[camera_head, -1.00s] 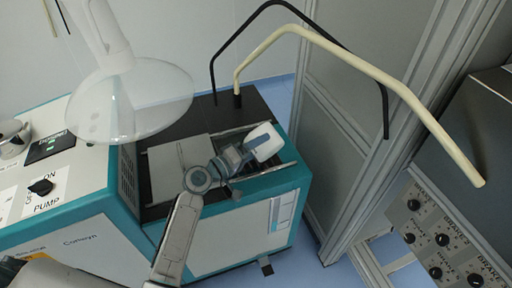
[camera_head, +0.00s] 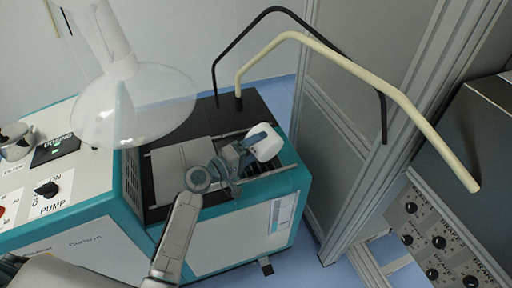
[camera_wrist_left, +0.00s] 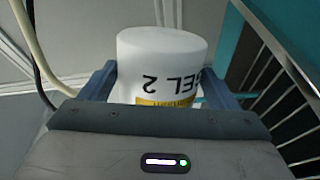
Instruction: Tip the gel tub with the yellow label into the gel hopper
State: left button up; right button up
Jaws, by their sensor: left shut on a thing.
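The white gel tub (camera_head: 266,146) is held by my left gripper (camera_head: 250,150) above the right part of the machine top. In the left wrist view the tub (camera_wrist_left: 162,55) sits between the two blue fingers, with a yellow label strip and upside-down black lettering ending in "EL 2". The tub is tilted in the head view. I cannot see its mouth or contents clearly. A barred opening with a teal rim (camera_head: 262,186), likely the gel hopper, lies below the gripper; its bars also show at the right of the left wrist view (camera_wrist_left: 285,95). My right gripper is not in view.
A clear cone-shaped hood (camera_head: 135,105) hangs over the machine at left. A cream bent tube (camera_head: 375,82) and a black one (camera_head: 345,52) arch behind and right of the tub. A metal-framed cabinet (camera_head: 345,150) stands close on the right. A control panel (camera_head: 45,185) is at left.

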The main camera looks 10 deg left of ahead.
pick_arm(q)
jog(key=shift+w+a+r+n+p, duration=0.1)
jog(key=shift+r+n+p, duration=0.15)
jog(key=shift+n+p, duration=0.2)
jog(key=shift+w+a+r+n+p, duration=0.15)
jog(key=shift+a+r+n+p, duration=0.05)
jog(key=shift+n+p, duration=0.4)
jog(key=shift+w+a+r+n, duration=0.1)
jog(key=shift+n, duration=0.25)
